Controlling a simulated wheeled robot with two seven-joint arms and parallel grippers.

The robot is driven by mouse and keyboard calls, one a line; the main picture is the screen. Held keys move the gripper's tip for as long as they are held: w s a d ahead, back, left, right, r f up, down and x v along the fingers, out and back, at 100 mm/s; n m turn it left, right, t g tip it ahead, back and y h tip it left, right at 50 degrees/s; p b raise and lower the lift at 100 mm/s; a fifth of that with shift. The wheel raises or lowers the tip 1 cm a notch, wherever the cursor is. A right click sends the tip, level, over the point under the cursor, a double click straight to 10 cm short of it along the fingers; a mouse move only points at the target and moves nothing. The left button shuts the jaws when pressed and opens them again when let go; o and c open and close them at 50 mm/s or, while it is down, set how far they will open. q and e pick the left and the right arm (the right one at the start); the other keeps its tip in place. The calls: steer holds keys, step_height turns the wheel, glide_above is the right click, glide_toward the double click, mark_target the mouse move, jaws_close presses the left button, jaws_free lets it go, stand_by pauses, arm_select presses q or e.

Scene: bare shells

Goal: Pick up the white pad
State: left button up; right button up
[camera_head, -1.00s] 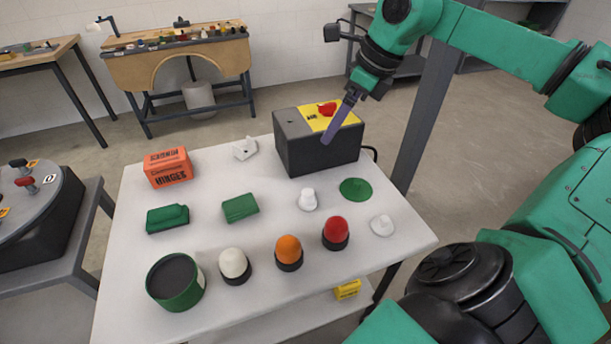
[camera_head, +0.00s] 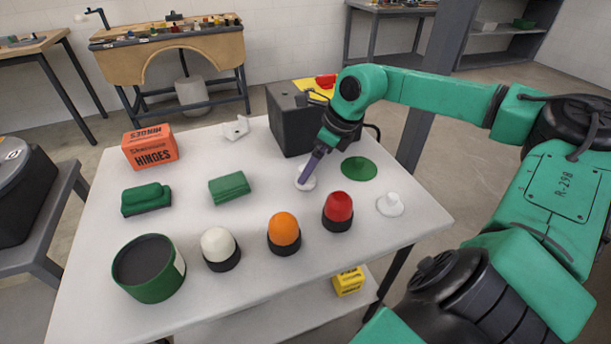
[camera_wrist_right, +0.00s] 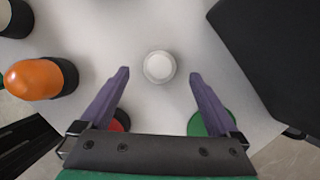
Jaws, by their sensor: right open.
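A small round white piece, which I take to be the white pad (camera_head: 304,184), stands on the white table, partly hidden by my right gripper (camera_head: 308,172) in the head view. In the right wrist view the white pad (camera_wrist_right: 159,67) is a pale round shape between and just beyond the purple fingertips of my right gripper (camera_wrist_right: 160,74). The fingers are spread and do not visibly touch it. A similar white knobbed piece (camera_head: 390,204) stands farther right on the table. My left gripper is out of view.
A black box (camera_head: 290,125) stands behind the pad. A green disc (camera_head: 359,168) lies to its right. Red (camera_head: 338,211), orange (camera_head: 284,232) and white (camera_head: 219,247) domed buttons stand in front. Green blocks (camera_head: 229,187) and an orange box (camera_head: 150,148) are to the left.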

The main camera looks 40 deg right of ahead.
steer(key=p+x, duration=0.1)
steer(key=x, duration=0.2)
steer(key=shift+w+a+f, duration=0.2)
steer(key=shift+w+f, duration=0.05)
steer(key=shift+w, duration=0.05)
steer(key=shift+f, duration=0.25)
jaws_close()
step_height(320, 180, up, 20)
steer(key=p, duration=0.7)
steer(key=c, duration=0.8)
jaws_free()
steer(key=c, duration=0.5)
